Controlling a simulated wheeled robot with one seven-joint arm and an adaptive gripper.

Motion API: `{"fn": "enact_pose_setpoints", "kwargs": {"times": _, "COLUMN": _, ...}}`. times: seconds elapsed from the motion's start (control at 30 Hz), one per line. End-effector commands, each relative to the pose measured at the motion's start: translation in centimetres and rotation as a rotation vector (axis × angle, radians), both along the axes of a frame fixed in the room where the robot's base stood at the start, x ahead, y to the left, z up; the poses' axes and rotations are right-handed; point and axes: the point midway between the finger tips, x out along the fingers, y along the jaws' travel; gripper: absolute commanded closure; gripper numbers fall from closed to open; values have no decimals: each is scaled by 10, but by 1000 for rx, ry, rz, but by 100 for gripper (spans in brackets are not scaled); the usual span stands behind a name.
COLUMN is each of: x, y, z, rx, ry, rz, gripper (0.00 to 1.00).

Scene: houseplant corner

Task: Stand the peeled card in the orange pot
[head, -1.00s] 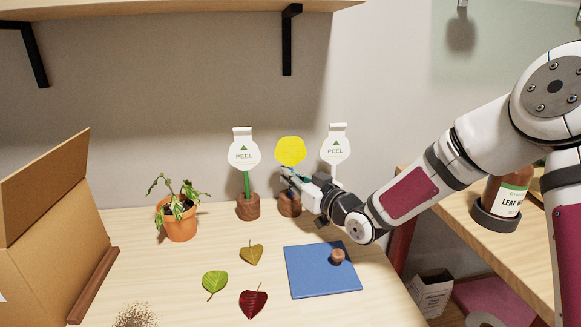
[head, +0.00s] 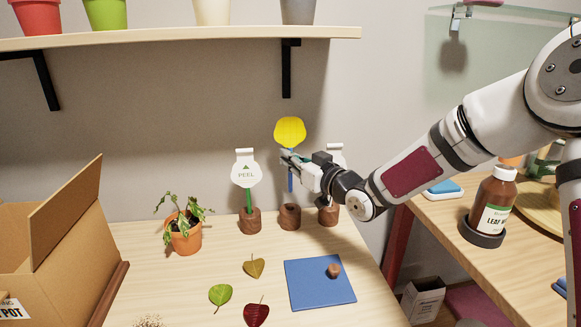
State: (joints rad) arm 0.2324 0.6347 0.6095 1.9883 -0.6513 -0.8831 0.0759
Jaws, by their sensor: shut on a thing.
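The peeled card is a yellow scalloped round card (head: 290,131) on a blue stick. My gripper (head: 287,162) is shut on its stick just below the yellow head. The card is upright, and its stick end is above a brown wooden holder (head: 290,217) whose hole shows. The orange pot (head: 186,238) holds a drooping green plant (head: 184,217) and stands on the table at the left. A white PEEL card (head: 245,173) on a green stick stands in the left wooden holder (head: 250,221). Another white card (head: 336,153) is mostly hidden behind my gripper, above the right holder (head: 328,213).
A blue mat (head: 318,292) with a small brown piece (head: 334,270) lies front right of the holders. Several leaves (head: 254,267) lie in front. A cardboard box (head: 55,245) stands at the left. A shelf (head: 180,38) with pots hangs above. Table between pot and holders is clear.

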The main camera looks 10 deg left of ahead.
Motion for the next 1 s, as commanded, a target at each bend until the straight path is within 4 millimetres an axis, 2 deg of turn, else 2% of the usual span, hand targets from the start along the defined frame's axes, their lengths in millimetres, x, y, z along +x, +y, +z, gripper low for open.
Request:
{"fn": "enact_pose_setpoints", "kwargs": {"times": 0.03, "x": 0, "y": 0, "z": 6, "rx": -1, "ry": -1, "rz": 0, "gripper": 100}}
{"fn": "enact_pose_setpoints", "kwargs": {"times": 1.0, "x": 0, "y": 0, "z": 58, "rx": 0, "ry": 0, "rz": 0, "gripper": 100}}
